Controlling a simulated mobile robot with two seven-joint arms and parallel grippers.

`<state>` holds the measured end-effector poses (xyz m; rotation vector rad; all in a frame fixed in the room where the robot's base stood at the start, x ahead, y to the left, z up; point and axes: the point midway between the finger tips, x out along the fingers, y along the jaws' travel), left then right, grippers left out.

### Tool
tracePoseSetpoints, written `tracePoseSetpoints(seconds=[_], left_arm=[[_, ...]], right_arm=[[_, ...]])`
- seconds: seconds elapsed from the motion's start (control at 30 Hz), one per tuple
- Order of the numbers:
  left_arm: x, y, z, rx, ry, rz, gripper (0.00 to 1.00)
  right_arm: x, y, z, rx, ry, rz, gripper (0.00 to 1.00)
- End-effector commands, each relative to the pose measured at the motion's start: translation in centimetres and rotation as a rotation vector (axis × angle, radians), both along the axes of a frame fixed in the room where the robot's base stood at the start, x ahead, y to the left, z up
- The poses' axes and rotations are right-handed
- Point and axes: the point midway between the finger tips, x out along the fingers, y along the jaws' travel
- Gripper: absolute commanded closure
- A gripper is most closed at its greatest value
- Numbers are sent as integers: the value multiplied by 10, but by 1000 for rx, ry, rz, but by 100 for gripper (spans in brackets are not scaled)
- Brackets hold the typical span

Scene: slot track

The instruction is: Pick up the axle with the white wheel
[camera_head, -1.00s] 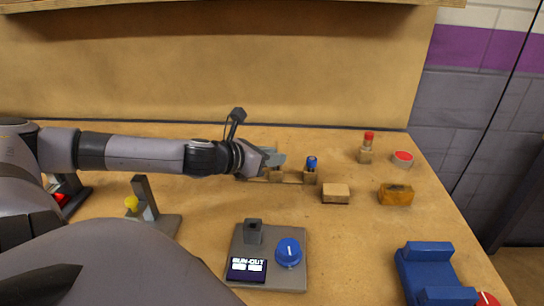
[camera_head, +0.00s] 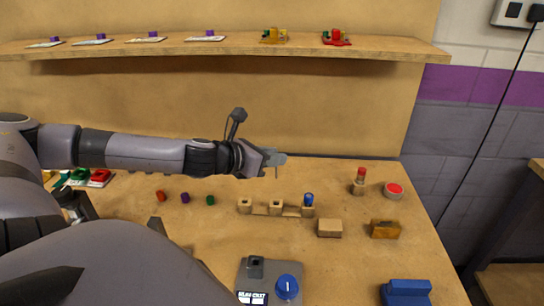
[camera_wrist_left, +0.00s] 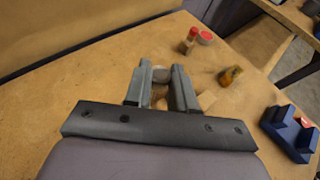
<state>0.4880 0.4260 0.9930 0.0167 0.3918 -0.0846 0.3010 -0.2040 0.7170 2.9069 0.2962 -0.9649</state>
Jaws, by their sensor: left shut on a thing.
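My left gripper (camera_head: 277,159) is raised in the air above the wooden rack. In the left wrist view its two fingers (camera_wrist_left: 160,88) are close together with a small pale, rounded thing (camera_wrist_left: 160,75) between them. It looks like the white wheel's axle, but the fingers hide most of it. The head view does not show it clearly. The rack (camera_head: 262,211) has several wooden blocks in a row; the right one carries a blue-topped axle (camera_head: 308,198). The left and middle blocks hold nothing visible. My right gripper is not in view.
Orange (camera_head: 160,195), purple (camera_head: 185,198) and green (camera_head: 210,200) pegs stand left of the rack. A wooden block (camera_head: 329,228), a yellow-brown block (camera_head: 385,229), a red-topped peg (camera_head: 360,181) and a red button (camera_head: 393,190) are to the right. A shelf (camera_head: 220,44) runs above.

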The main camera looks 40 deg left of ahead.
Motion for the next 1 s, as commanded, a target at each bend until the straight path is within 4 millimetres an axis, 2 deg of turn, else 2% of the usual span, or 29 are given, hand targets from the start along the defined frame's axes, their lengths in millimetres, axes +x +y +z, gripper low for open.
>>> tracePoseSetpoints(seconds=[0.03,0.17,0.23,0.47,0.7,1.0], left_arm=[[0,0,15,0,0,0,100],[0,0,33,0,1,0,100],[-1,0,32,-3,3,1,100],[-1,0,54,-2,3,1,100],[0,0,69,-2,-2,4,100],[-2,2,76,0,1,9,100]], right_arm=[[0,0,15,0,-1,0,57],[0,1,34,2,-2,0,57],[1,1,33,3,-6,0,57],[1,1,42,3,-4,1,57],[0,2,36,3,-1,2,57],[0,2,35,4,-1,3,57]])
